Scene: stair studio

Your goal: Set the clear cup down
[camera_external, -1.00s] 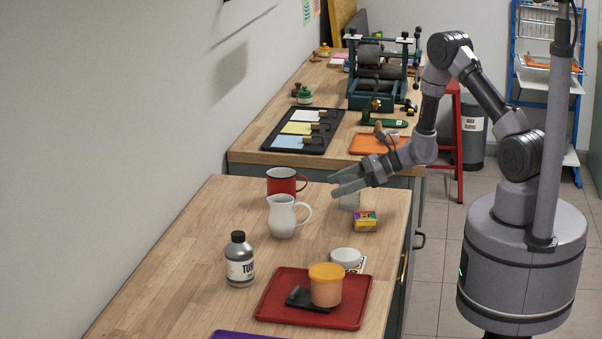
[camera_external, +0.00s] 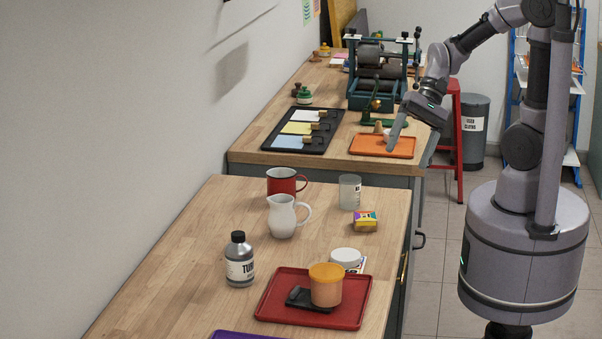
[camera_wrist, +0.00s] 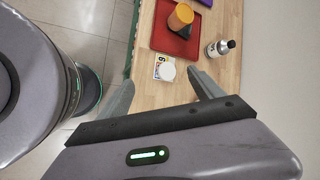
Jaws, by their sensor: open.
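The clear cup (camera_external: 349,192) stands upright on the near wooden table (camera_external: 190,240), close to its far right corner. It is right of the red mug (camera_external: 284,182) and behind a small yellow and purple box (camera_external: 365,221). My gripper (camera_external: 392,138) is up and away from the cup, in front of the orange tray in the external view. In the wrist view my gripper (camera_wrist: 160,92) has its two fingers spread with nothing between them. The cup does not show in the wrist view.
A white pitcher (camera_external: 283,217), a dark-capped bottle (camera_external: 239,260) and a white round lid (camera_external: 345,256) stand nearby. The orange tray (camera_external: 401,148) lies on the far table. The table's middle left is bare.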

